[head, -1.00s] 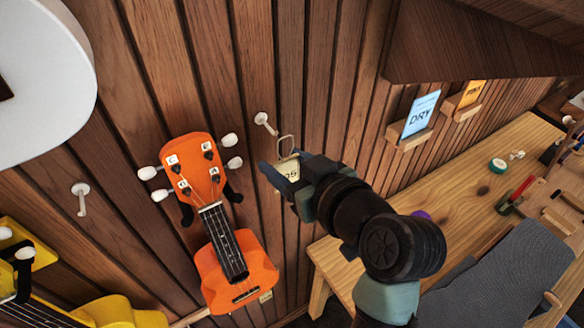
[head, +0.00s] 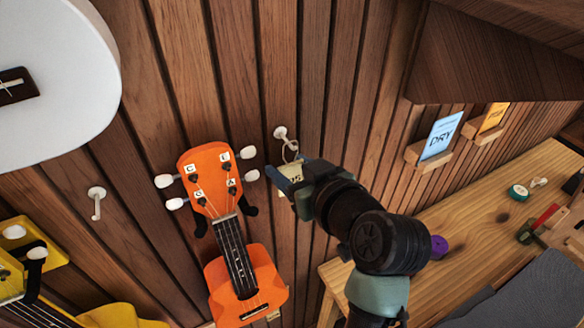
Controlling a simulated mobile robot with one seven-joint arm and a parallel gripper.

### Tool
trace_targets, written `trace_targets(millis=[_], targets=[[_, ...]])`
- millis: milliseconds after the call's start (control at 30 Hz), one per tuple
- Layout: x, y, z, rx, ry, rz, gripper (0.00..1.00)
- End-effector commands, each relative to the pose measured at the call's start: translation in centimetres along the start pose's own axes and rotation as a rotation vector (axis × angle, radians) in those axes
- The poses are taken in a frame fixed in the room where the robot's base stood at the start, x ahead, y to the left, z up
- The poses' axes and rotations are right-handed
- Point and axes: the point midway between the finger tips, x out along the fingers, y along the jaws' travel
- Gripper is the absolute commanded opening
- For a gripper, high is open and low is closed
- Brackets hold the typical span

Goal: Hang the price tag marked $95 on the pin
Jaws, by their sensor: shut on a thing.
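The price tag (head: 291,177) is a cream card, partly hidden by my gripper; only part of its marking shows, looking like a "95". A pale loop (head: 290,150) rises from its top. My gripper (head: 287,181) is shut on the tag and holds it close to the wall. The white pin (head: 280,133) sticks out of the wood wall just above the tag. The loop overlaps the pin in the picture; I cannot tell whether it is around the pin or only in front of it.
An orange ukulele (head: 246,283) hangs just left of my gripper. Another white peg (head: 96,201) is farther left, near a yellow ukulele (head: 112,316) and a white one (head: 55,95). A blue "DRY" card (head: 441,137) stands on a wall ledge above the workbench (head: 462,219).

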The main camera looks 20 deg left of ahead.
Motion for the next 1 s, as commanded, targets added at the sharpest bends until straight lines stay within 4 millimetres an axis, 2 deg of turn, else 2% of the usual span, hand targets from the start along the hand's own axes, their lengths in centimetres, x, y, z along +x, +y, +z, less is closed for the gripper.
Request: trace_targets(millis=[467, 500, 667, 700, 1000], targets=[[-0.02, -0.01, -0.02, 0.0, 0.0, 0.0, 0.05], [-0.02, -0.01, -0.02, 0.0, 0.0, 0.0, 0.6], [-0.02, -0.01, -0.02, 0.0, 0.0, 0.0, 0.88], [-0.02, -0.01, -0.02, 0.0, 0.0, 0.0, 0.91], [-0.18, 0.01, 0.02, 0.0, 0.0, 0.0, 0.91]])
